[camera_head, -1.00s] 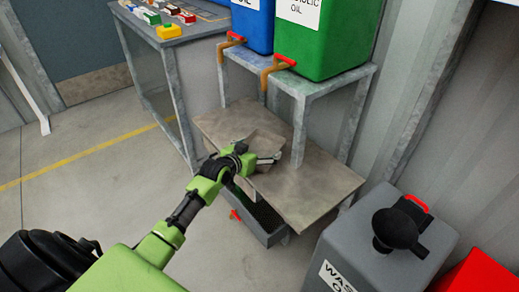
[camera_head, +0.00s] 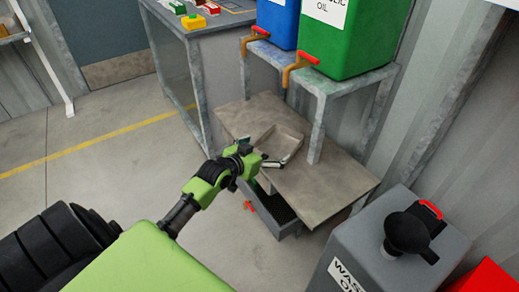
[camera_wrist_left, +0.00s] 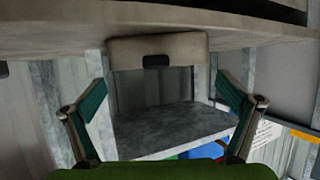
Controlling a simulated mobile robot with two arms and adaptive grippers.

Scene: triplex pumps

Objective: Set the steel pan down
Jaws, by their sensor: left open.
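The steel pan (camera_head: 281,143) is a shallow, rectangular grey-brown tray. It rests on the low brown tabletop (camera_head: 310,187) under the shelf stand. My left gripper (camera_head: 267,162) is at the pan's near side, with its fingers spread. In the left wrist view, the pan's end wall (camera_wrist_left: 185,50) with a dark slot shows ahead of the open left gripper (camera_wrist_left: 163,97), with nothing between the fingers. My left gripper hides part of the pan's near edge in the head view. My right gripper is not in view.
Blue (camera_head: 277,22) and green (camera_head: 345,38) oil containers with taps stand on the metal stand (camera_head: 343,82) above the tabletop. A grey bin (camera_head: 285,222) sits below its near edge. A grey waste oil container (camera_head: 375,245) stands at the right. The floor at left is clear.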

